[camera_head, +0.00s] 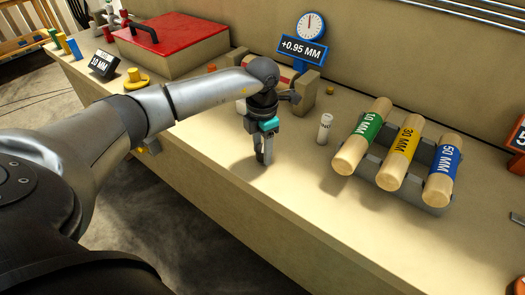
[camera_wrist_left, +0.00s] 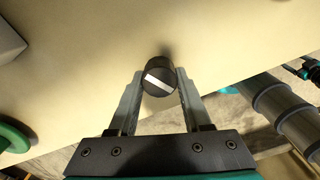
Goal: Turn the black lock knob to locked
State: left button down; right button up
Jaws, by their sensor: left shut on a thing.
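The black lock knob (camera_wrist_left: 159,76) shows in the left wrist view as a round black knob with a white line across its top. The line runs at a slant, from upper left to lower right. My left gripper (camera_wrist_left: 160,85) is shut on the knob, with one finger on each side of it. In the head view my left gripper (camera_head: 264,158) points down at the bench top, near its front edge. The knob itself is hidden there behind the fingers. My right gripper is not in view.
A white vial (camera_head: 325,129) stands right of my left gripper. A rack holds green, yellow and blue-banded rolls (camera_head: 404,147). A blue gauge (camera_head: 302,50) reading +0.95 MM stands behind. A red-lidded box (camera_head: 172,43) is at left. The bench front right of the gripper is clear.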

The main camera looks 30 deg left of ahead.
aim_at(262, 148)
pick_arm(q)
jog(key=m+b, duration=0.1)
jog(key=m, duration=0.4)
jog(key=shift+w+a+m, duration=0.1)
jog(key=shift+m, duration=0.3)
jog(key=shift+r+b, duration=0.1)
jog(key=shift+b, duration=0.2)
jog(key=shift+c, duration=1.7)
grip_release()
notch_tip(262, 148, up, 15)
jog(key=p, duration=0.1)
jog(key=shift+p, duration=0.35)
